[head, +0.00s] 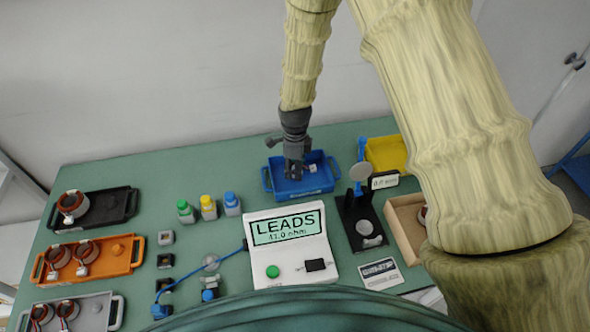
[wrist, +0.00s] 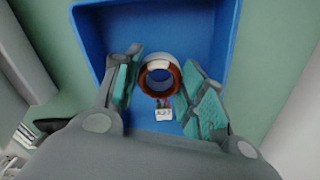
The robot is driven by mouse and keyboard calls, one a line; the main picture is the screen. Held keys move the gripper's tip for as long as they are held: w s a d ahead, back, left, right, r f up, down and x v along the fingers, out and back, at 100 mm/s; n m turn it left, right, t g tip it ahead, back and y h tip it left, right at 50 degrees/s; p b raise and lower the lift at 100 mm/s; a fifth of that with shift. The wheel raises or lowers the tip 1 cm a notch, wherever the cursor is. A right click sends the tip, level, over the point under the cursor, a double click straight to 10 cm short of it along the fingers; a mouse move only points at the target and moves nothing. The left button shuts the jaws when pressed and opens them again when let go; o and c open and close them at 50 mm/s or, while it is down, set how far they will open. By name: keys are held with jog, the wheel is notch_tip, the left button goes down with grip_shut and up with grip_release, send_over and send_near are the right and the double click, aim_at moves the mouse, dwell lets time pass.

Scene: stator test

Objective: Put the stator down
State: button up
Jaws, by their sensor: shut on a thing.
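The stator (wrist: 172,88) is a copper-brown wound ring with a pale rim and an open centre. Its leads run to a white labelled connector (wrist: 164,114). My gripper (wrist: 160,62) is shut on the stator, with a teal-padded finger on either side. In the head view my gripper (head: 295,172) points down into the blue tray (head: 325,184) at the back of the bench and mostly hides the stator. The blue tray also fills the background of the wrist view (wrist: 100,35). I cannot tell whether the stator touches the tray floor.
Black (head: 122,207), orange (head: 117,262) and grey (head: 99,311) trays with stators stand at left. A meter reading LEADS (head: 288,246), small bottles (head: 208,207) and a black stand (head: 352,221) are in front. A yellow bin (head: 386,153) stands right of the blue tray.

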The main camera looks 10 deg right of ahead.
jog(key=shift+f+p, duration=0.3)
jog(key=shift+f, duration=0.9)
jog(key=shift+f, duration=0.1)
jog(key=o, duration=1.2)
jog(key=shift+c, duration=0.2)
notch_tip(320, 180, up, 12)
jog(key=b, duration=0.4)
